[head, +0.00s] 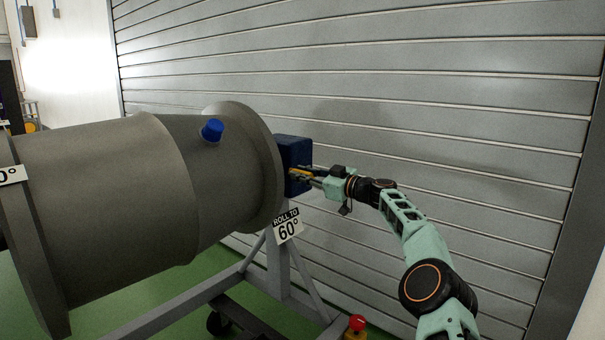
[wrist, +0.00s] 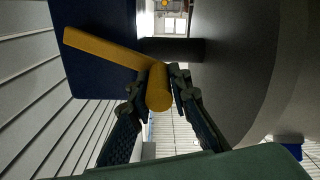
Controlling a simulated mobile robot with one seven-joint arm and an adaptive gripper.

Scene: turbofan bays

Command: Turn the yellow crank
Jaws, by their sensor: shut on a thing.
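The yellow crank (wrist: 112,58) has a flat arm running to the upper left in the wrist view and a round handle at its lower right end. It is mounted by the dark blue box (head: 291,158) at the right end of the grey engine casing (head: 150,190). My gripper (wrist: 162,85) is shut on the crank's handle, one finger on each side of it. In the head view my gripper (head: 305,174) reaches the box from the right, and only a small yellow part of the crank shows there.
A sign reading "ROLL TO 60°" (head: 287,226) hangs below the casing's end flange. A grey wheeled stand (head: 200,300) carries the casing, with a red button (head: 357,323) at its front. A slatted grey wall (head: 420,90) stands behind. A blue cap (head: 212,130) sits on the casing.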

